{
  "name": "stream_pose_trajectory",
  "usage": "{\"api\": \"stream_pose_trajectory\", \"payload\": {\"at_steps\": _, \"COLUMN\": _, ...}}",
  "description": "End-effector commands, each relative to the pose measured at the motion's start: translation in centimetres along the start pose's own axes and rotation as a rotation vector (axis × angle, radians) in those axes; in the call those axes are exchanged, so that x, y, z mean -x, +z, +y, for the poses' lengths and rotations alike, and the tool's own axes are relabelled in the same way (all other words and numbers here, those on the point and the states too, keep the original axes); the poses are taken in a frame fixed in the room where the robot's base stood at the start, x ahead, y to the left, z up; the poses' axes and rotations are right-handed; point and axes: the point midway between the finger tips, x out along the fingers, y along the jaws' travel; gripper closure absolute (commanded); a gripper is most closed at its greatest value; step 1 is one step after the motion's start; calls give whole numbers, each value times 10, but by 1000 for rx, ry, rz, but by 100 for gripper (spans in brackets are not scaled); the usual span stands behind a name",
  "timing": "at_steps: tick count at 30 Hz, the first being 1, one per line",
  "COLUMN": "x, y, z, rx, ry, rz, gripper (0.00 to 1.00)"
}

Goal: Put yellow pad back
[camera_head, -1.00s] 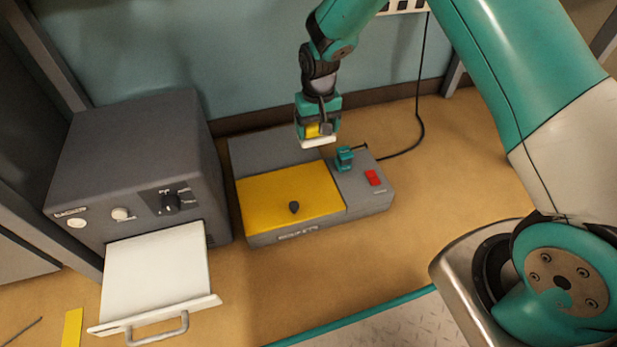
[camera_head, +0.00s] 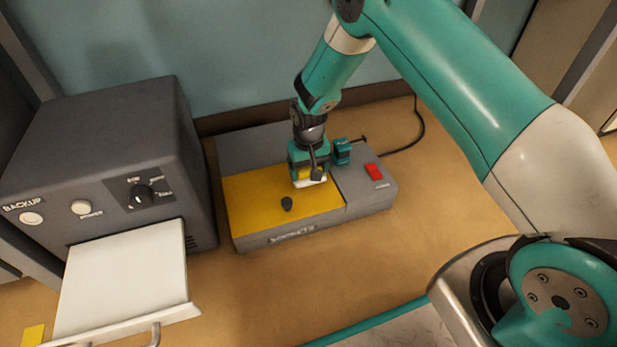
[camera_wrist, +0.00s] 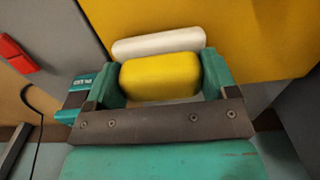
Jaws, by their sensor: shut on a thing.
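My gripper (camera_head: 308,174) is shut on a small yellow pad (camera_wrist: 160,77) with a white layer (camera_wrist: 158,42) along its far side. In the head view the white part (camera_head: 309,183) shows below the fingers, and most of the pad is hidden by them. The gripper points down over the back right part of the yellow plate (camera_head: 252,197) on a grey machine (camera_head: 365,201). I cannot tell whether the pad touches the plate.
A dark grey box (camera_head: 100,130) with an open white drawer (camera_head: 125,285) stands at the left. The bench (camera_head: 420,210) right of the machine is clear.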

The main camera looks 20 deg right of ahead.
Motion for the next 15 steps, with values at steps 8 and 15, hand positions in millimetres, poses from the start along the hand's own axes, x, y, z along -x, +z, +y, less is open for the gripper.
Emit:
{"api": "stream_pose_trajectory", "payload": {"at_steps": 8, "x": -12, "y": 0, "z": 0, "rx": -1, "ry": 0, "rz": 1, "gripper": 43}}
{"api": "stream_pose_trajectory", "payload": {"at_steps": 15, "x": -14, "y": 0, "z": 0, "rx": -1, "ry": 0, "rz": 0, "gripper": 2}}
